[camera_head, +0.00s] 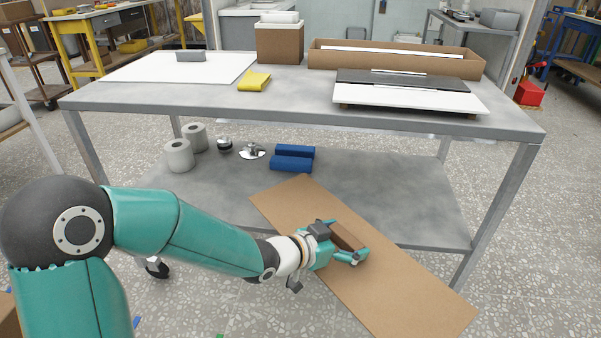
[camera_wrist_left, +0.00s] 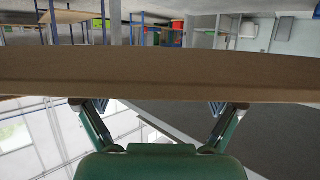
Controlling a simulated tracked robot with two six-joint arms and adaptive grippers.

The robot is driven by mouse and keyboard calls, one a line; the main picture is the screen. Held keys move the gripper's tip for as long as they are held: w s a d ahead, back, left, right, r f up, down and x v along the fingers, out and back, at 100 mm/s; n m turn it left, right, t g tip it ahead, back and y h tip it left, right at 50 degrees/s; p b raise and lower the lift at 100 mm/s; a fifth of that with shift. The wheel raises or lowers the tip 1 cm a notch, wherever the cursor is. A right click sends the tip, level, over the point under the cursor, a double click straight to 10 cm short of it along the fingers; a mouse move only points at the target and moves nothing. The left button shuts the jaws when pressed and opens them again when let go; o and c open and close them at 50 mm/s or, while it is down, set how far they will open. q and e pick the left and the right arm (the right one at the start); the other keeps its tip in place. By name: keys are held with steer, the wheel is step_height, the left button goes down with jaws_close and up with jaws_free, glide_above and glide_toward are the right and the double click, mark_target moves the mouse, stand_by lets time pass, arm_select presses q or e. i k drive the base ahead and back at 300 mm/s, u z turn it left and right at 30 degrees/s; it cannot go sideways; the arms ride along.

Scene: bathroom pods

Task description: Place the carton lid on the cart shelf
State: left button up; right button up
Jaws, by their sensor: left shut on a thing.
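The carton lid (camera_head: 385,285) is a long flat brown cardboard panel, slanting from the cart's lower shelf (camera_head: 400,190) toward the lower right. Its far end overlaps the front part of that shelf in the head view; I cannot tell whether it touches. Its near end reaches out past the shelf's front edge. My left gripper (camera_head: 345,250) is shut on the lid's raised brown part. In the left wrist view the lid (camera_wrist_left: 160,72) crosses as a wide brown band in front of the fingers, hiding what lies behind. My right gripper is not in view.
The lower shelf holds grey rolls (camera_head: 179,156), small metal fittings (camera_head: 252,151) and blue rolls (camera_head: 292,164). Its right side is clear. The cart top (camera_head: 290,95) carries a long open carton (camera_head: 480,67), panels and a yellow cloth (camera_head: 254,80). Cart legs (camera_head: 500,200) stand at the corners.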

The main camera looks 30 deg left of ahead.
mark_target(367, 214)
steer(key=i, duration=1)
steer(key=u, duration=0.1)
